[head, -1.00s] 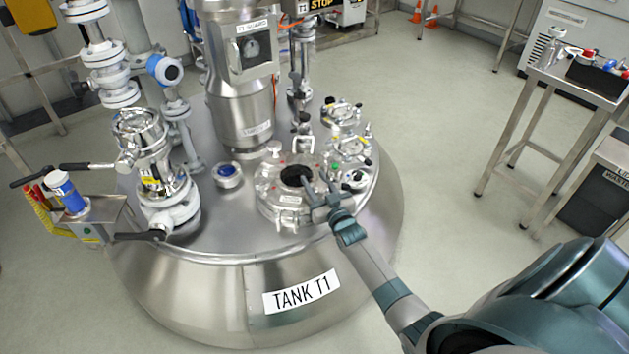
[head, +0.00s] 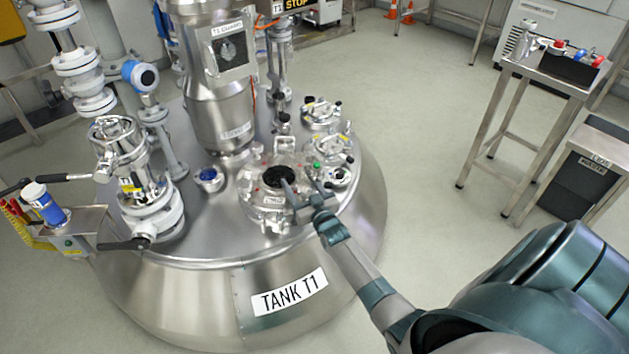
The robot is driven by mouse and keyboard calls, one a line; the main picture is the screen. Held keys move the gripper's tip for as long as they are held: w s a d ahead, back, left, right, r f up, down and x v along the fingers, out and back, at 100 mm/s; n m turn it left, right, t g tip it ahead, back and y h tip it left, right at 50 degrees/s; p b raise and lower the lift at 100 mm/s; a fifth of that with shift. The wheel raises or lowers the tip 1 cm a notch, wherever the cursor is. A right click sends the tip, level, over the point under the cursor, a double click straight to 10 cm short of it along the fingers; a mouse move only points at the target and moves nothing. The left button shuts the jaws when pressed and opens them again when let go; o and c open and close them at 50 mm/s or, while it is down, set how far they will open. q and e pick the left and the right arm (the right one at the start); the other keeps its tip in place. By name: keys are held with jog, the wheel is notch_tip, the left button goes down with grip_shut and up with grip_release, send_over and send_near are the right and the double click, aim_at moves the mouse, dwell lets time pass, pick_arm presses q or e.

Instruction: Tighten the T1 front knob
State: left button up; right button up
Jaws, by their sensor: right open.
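Tank T1 (head: 225,268) is a large steel vessel with a label on its front. On its top is a round manway lid (head: 250,196) with a dark centre and several clamps and small knobs around its rim. The front knob (head: 274,226) appears to be the fitting at the lid's near edge; its details are too small to tell. My right gripper (head: 302,183) is open and empty over the right part of the lid, behind and right of that fitting. I cannot tell whether its fingers touch the lid. My left gripper is not in view.
A tall steel column (head: 215,100) rises behind the lid. A valve assembly (head: 140,185) stands on the tank's left side, and smaller ports (head: 322,112) sit behind right. A steel side table (head: 545,75) stands at the right. The floor between is clear.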

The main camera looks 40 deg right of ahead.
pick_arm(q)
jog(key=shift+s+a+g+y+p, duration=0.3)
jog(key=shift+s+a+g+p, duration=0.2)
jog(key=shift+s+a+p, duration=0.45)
pick_arm(e)
jog(key=s+a, duration=0.3)
jog(key=s, duration=1.3)
jog(key=shift+s, duration=0.35)
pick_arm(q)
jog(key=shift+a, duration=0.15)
